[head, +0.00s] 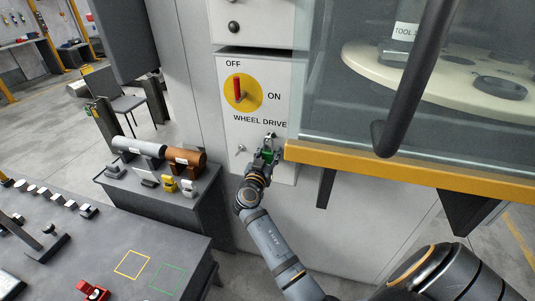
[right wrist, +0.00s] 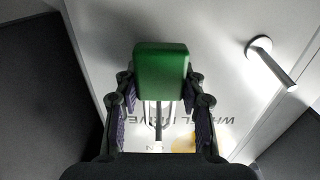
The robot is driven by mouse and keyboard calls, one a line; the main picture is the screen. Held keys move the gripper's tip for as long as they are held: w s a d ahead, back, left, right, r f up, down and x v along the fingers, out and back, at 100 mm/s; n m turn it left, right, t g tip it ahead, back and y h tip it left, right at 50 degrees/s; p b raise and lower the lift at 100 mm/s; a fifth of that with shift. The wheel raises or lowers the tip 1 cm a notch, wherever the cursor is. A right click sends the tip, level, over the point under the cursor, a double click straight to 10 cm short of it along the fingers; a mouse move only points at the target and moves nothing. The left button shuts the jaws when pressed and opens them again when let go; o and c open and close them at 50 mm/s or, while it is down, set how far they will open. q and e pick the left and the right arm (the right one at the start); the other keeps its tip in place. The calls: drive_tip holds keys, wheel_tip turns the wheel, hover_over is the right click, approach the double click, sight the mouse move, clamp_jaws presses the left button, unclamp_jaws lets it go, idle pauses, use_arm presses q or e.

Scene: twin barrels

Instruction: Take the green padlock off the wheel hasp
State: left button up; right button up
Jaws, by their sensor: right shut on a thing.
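The green padlock (head: 267,156) is at the wheel drive panel (head: 255,120), below the words WHEEL DRIVE. My right gripper (head: 265,158) is shut on it. In the right wrist view the green padlock body (right wrist: 161,71) sits between the fingers, with its metal shackle (right wrist: 158,118) pointing toward the lettering. The wheel hasp (head: 271,136) shows only as a small piece just above the padlock. I cannot tell whether the shackle is still through it. My left gripper is not in view.
A red lever (head: 239,87) stands upright on a yellow disc. A metal peg (head: 240,149) sticks out left of the padlock, also in the right wrist view (right wrist: 270,62). A yellow rail (head: 400,172) is close on the right. The table (head: 120,235) has yellow and green outlines.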

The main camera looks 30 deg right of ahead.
drive_tip(key=shift+r+b, duration=0.2)
drive_tip(key=shift+b, duration=0.15)
drive_tip(key=shift+a, duration=0.1)
drive_tip(key=shift+s+a+r+b, duration=0.3)
drive_tip(key=shift+s+a, duration=0.35)
drive_tip(key=shift+a, duration=0.05)
drive_tip(key=shift+s+a+r+b, duration=0.25)
drive_tip(key=shift+s+a+b, duration=0.05)
drive_tip(key=shift+s+a, duration=0.35)
